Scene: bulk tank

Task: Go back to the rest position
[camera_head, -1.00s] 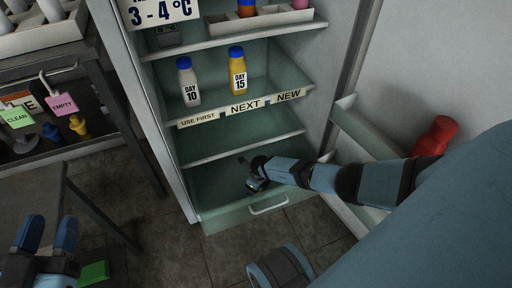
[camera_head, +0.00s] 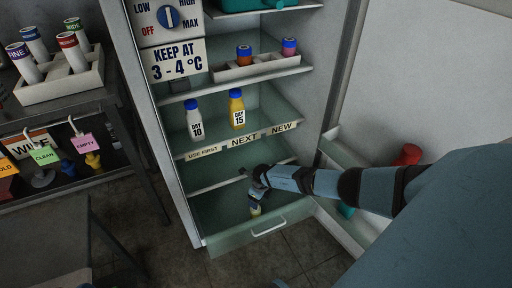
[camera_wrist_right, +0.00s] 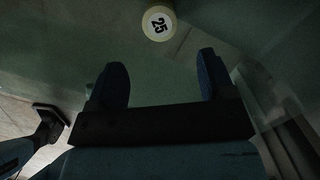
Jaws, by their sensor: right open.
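My right arm reaches in from the right to the bottom of the open fridge (camera_head: 180,165). My right gripper (camera_head: 256,192) is low in the fridge, at its bottom drawer (camera_head: 268,228). In the right wrist view the gripper (camera_wrist_right: 160,62) is open, with nothing between its fingers. A round, pale-yellow-rimmed top marked 25 (camera_wrist_right: 158,23) is just beyond the fingertips, apart from them. In the head view a small yellowish thing (camera_head: 255,209) shows right below the gripper, partly hidden by it.
A DAY 10 bottle (camera_head: 194,120) and a DAY 15 bottle (camera_head: 237,108) stand on the shelf above my right arm. The open fridge door (camera_head: 420,90) with its bins is at the right. A bench with a tube rack (camera_head: 62,82) stands at the left.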

